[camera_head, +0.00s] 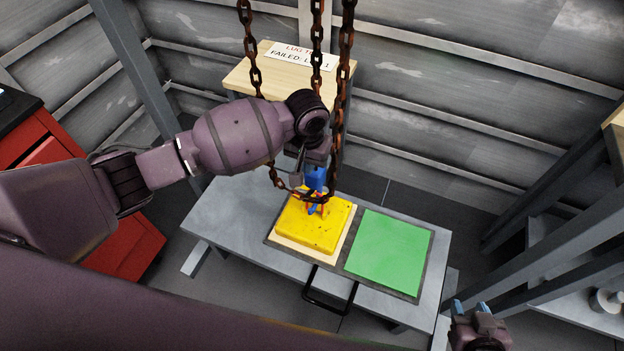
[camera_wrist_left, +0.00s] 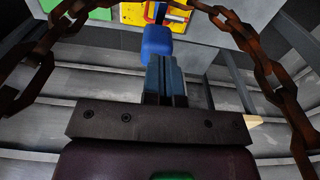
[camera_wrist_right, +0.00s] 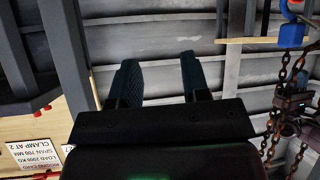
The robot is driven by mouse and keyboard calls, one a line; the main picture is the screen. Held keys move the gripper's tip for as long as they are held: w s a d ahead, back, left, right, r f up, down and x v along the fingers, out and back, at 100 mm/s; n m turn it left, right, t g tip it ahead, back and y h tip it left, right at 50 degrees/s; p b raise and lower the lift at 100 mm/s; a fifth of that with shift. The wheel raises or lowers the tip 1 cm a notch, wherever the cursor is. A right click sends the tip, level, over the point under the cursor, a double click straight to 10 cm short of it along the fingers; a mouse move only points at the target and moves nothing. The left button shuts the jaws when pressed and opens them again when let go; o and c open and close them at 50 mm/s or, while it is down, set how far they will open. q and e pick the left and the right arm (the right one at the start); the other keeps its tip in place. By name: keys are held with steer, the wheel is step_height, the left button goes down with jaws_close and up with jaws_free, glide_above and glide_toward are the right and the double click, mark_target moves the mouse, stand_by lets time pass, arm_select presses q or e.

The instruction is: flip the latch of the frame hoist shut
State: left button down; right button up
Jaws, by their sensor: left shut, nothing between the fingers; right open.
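The hoist's rusty chains (camera_head: 341,100) hang down over a yellow block (camera_head: 313,224) on the bench. A blue piece (camera_head: 316,179), probably the latch handle, stands above the block among the chains. It also shows in the left wrist view (camera_wrist_left: 157,42), directly ahead of my fingertips, and in the right wrist view (camera_wrist_right: 291,35) below a red part (camera_wrist_right: 292,8). My left gripper (camera_head: 299,177) is shut and empty close to the blue piece; contact cannot be told. It also shows in the left wrist view (camera_wrist_left: 165,62). My right gripper (camera_head: 471,307) is open and empty, low at right, far from the hoist.
A grey bench (camera_head: 228,210) carries the block and a green pad (camera_head: 388,251) to its right. A wooden stand (camera_head: 246,77) with a sign is behind the chains. A red cabinet (camera_head: 125,245) is at left, and grey shelving (camera_head: 560,270) at right. Chain flanks my left gripper.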

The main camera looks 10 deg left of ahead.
arm_select(q)
steer(key=shift+s, duration=0.1)
arm_select(e)
steer(key=shift+s+f, duration=0.15)
steer(key=shift+s, duration=0.2)
arm_select(q)
steer(key=shift+f, duration=0.1)
steer(key=b, duration=0.3)
glide_toward(309, 195)
step_height(309, 195, down, 5)
steer(key=shift+f, duration=0.2)
steer(key=shift+w+f, duration=0.2)
steer(key=shift+f, duration=0.2)
arm_select(e)
steer(key=shift+w+a+f, duration=0.1)
steer(key=shift+w+f, duration=0.45)
steer(key=shift+f, duration=0.25)
steer(key=shift+s+f, duration=0.1)
steer(key=shift+s, duration=0.1)
steer(key=shift+s+a, duration=0.15)
